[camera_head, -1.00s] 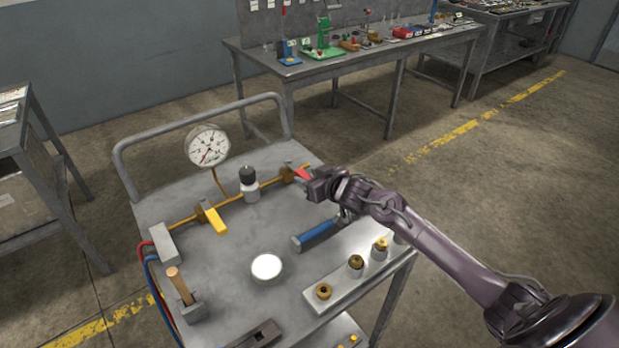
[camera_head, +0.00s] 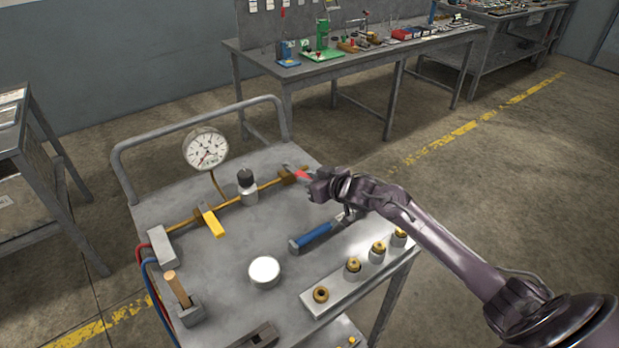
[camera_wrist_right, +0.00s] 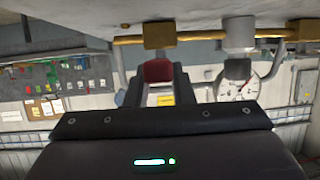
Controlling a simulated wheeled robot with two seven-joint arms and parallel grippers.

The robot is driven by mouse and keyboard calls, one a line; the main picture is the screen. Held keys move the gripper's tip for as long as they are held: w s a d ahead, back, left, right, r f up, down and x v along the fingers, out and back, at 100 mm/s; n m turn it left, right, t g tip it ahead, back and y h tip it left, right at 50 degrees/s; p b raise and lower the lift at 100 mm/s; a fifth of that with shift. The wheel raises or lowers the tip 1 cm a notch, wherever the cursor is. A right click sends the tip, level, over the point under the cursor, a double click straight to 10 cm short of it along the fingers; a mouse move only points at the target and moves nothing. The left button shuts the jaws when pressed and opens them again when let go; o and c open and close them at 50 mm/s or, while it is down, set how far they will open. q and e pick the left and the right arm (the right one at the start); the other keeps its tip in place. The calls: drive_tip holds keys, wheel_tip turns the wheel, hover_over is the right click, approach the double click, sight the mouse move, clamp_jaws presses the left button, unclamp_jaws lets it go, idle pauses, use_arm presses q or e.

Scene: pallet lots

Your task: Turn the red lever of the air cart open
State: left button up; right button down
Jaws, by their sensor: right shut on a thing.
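The air cart (camera_head: 215,285) is a grey-topped trolley with a brass pipe (camera_head: 268,186) along its back. The red lever (camera_head: 302,175) sits on a brass valve at the pipe's right end, partly hidden by my gripper in the head view. In the right wrist view, which is upside down, the red lever (camera_wrist_right: 158,71) shows between the two fingers, below the brass valve (camera_wrist_right: 158,36). My right gripper (camera_head: 308,179) is shut on the red lever; its fingers (camera_wrist_right: 160,85) also show in the wrist view. My left gripper is not in view.
A yellow lever (camera_head: 211,220), a round gauge (camera_head: 206,148) and a black-topped fitting (camera_head: 246,182) stand along the pipe. A blue-handled tool (camera_head: 312,236), a white disc (camera_head: 264,271) and a plate of brass fittings (camera_head: 335,292) lie in front. A workbench (camera_head: 350,55) stands behind.

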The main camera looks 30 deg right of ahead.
drive_tip(key=shift+w+d+n+y+b, duration=0.3)
drive_tip(key=shift+d+n+y, duration=0.5)
drive_tip(key=shift+d+y, duration=0.1)
drive_tip(key=shift+y, duration=0.3)
drive_tip(key=shift+a, duration=0.1)
drive_tip(key=c, duration=1.2)
unclamp_jaws()
drive_tip(key=shift+c, duration=0.2)
drive_tip(key=shift+g, duration=0.3)
drive_tip(key=v, duration=0.6)
drive_tip(key=shift+s, duration=0.2)
drive_tip(key=shift+v, duration=0.8)
drive_tip(key=shift+w, duration=0.1)
